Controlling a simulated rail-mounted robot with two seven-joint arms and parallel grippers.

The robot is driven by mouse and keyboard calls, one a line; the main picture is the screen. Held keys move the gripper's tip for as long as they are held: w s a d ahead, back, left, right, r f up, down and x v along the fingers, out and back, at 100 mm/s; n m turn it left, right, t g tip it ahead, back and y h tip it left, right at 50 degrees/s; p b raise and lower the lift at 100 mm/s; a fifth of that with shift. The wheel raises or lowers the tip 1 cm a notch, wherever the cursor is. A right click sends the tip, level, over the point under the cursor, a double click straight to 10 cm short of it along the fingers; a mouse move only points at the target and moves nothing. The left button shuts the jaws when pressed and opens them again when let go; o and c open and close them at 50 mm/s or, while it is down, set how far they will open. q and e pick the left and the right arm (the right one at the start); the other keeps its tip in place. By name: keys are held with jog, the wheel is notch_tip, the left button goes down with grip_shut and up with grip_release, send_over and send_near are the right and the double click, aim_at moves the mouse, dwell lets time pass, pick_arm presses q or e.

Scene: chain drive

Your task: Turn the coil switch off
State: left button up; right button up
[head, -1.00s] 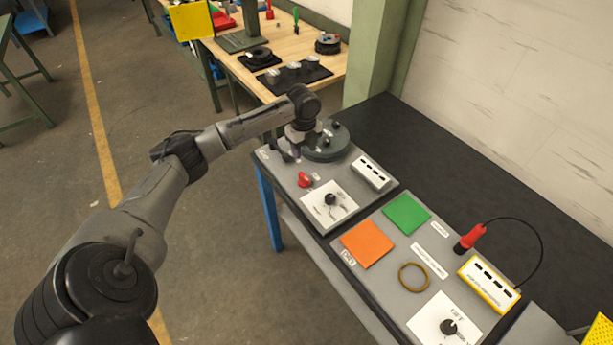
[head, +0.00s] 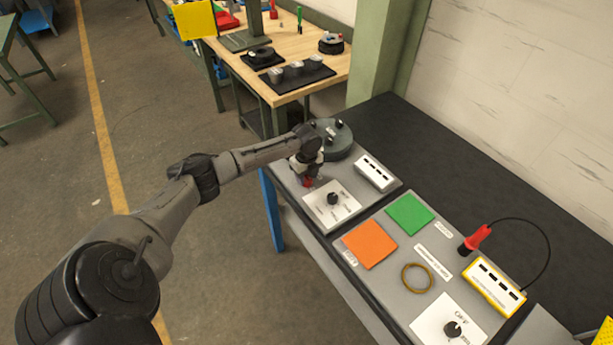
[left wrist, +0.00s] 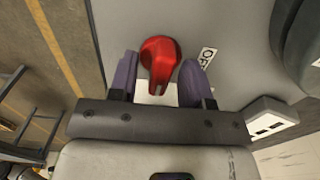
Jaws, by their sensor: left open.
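The red coil switch knob (left wrist: 158,62) sits on the grey panel, in the middle of the left wrist view, with an OFF label (left wrist: 206,58) to its right. In the head view the red knob (head: 308,182) shows only partly, below my gripper. My left gripper (left wrist: 158,85) is open, with one finger on each side of the knob's lower part in the left wrist view. I cannot tell whether the fingers touch the knob. In the head view my left gripper (head: 307,176) hangs over the knob and hides most of it. My right gripper is not in view.
A white dial plate (head: 331,206) and a white terminal block (head: 374,172) lie close by. A round dark-grey unit (head: 335,139) stands behind the gripper. Further right are an orange pad (head: 369,245), a green pad (head: 409,214) and a red-handled probe (head: 476,239).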

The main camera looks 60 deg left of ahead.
pick_arm(q)
jog(key=shift+f, duration=0.15)
grip_shut()
jog(key=shift+r+n+p, duration=0.2)
jog(key=shift+n+p, duration=0.1)
jog(key=shift+p, duration=0.3)
jog(key=n+p, duration=0.5)
jog(key=p, duration=0.1)
jog(key=shift+r+n+p, duration=0.1)
jog(key=shift+n+p, duration=0.2)
jog(key=shift+n, duration=0.1)
jog(key=n+p, duration=0.3)
jog(key=n, duration=0.2)
jog(key=shift+p, duration=0.4)
jog(key=n+p, duration=0.2)
jog(key=n, duration=0.3)
jog(key=shift+w+f+n+p, duration=0.1)
jog(key=shift+f+n+p, duration=0.1)
jog(key=shift+n+p, duration=0.4)
jog(key=shift+n, duration=0.3)
